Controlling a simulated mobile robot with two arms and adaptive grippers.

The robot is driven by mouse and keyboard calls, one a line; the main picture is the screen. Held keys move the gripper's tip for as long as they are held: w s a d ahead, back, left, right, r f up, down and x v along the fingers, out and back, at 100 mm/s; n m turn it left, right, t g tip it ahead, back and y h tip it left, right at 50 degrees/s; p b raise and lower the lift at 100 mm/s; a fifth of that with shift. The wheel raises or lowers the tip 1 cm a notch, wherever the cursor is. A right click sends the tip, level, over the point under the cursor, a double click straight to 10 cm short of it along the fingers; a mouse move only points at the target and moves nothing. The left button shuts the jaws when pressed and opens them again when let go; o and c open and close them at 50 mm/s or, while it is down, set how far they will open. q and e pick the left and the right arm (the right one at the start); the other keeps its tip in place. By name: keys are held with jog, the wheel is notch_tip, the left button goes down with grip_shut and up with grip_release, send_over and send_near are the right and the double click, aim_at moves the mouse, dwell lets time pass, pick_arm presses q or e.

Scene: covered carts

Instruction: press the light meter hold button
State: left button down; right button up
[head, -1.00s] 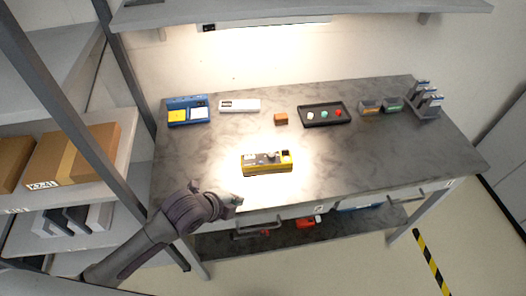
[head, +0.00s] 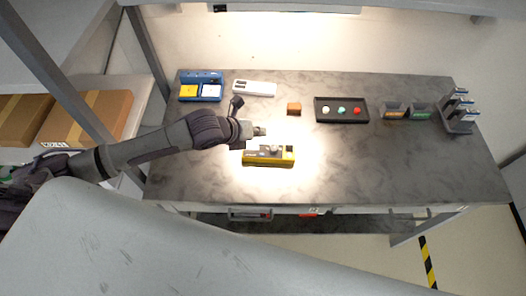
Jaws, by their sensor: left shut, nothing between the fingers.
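A yellow device with a dark top face and a small rounded grey part, likely the light meter (head: 269,159), lies on the middle of the workbench under the lamp. Its hold button is too small to make out. My left gripper (head: 261,131) is shut and empty. It appears just behind and above the device's far edge, with its fingers pointing right. I see no clear contact between them. My right gripper is not in view.
On the grey workbench (head: 350,170) stand a blue case (head: 201,97), a white device (head: 254,88), an orange-brown block (head: 294,108), a black button tray (head: 341,118), small bins (head: 407,112) and a rack (head: 460,118). The bench's front right is clear.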

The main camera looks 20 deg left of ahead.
aim_at(260, 155)
pick_arm(q)
jog(key=f+b, duration=0.3)
jog(key=f, duration=0.1)
jog(key=f+b, duration=0.4)
jog(key=shift+w+d+f+b, duration=0.1)
jog(key=shift+w+b, duration=0.1)
jog(key=shift+b, duration=0.1)
jog(key=shift+f, duration=0.35)
jog(key=shift+f, duration=0.1)
dwell(0.9)
jog(key=shift+f, duration=0.35)
jog(key=shift+s+f+b, duration=0.1)
jog(key=shift+f+b, duration=0.25)
jog(key=shift+b, duration=0.05)
dwell(0.5)
jog(key=shift+r+p, duration=0.75)
jog(key=shift+p, duration=0.15)
